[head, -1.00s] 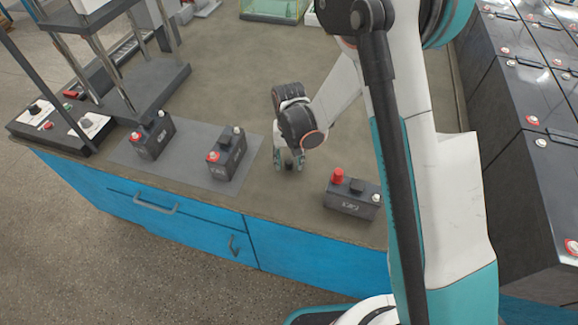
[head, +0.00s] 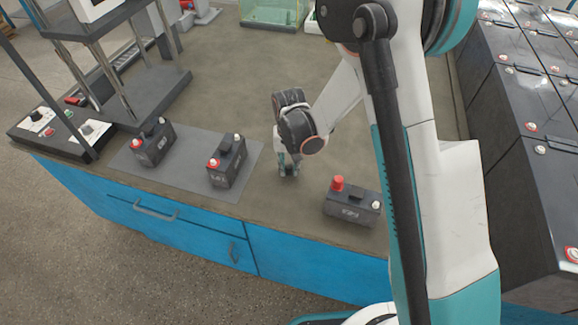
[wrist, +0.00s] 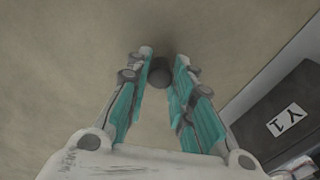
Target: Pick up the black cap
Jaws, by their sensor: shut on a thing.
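The black cap (wrist: 160,72) is a small dark round piece between my fingertips in the wrist view. My gripper (wrist: 160,68) is shut on it, one teal-padded finger on each side. In the head view my gripper (head: 288,168) points down at the bare bench top, between the grey mat and the right-hand battery. The fingers mostly hide the cap there. I cannot tell whether the cap still touches the bench.
A dark battery (head: 350,204) with a red cap stands close on the right. Two more batteries (head: 226,165) (head: 153,142) stand on the grey mat (head: 190,179). A dark shelf stand (head: 150,95) is at the left. The bench behind my gripper is clear.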

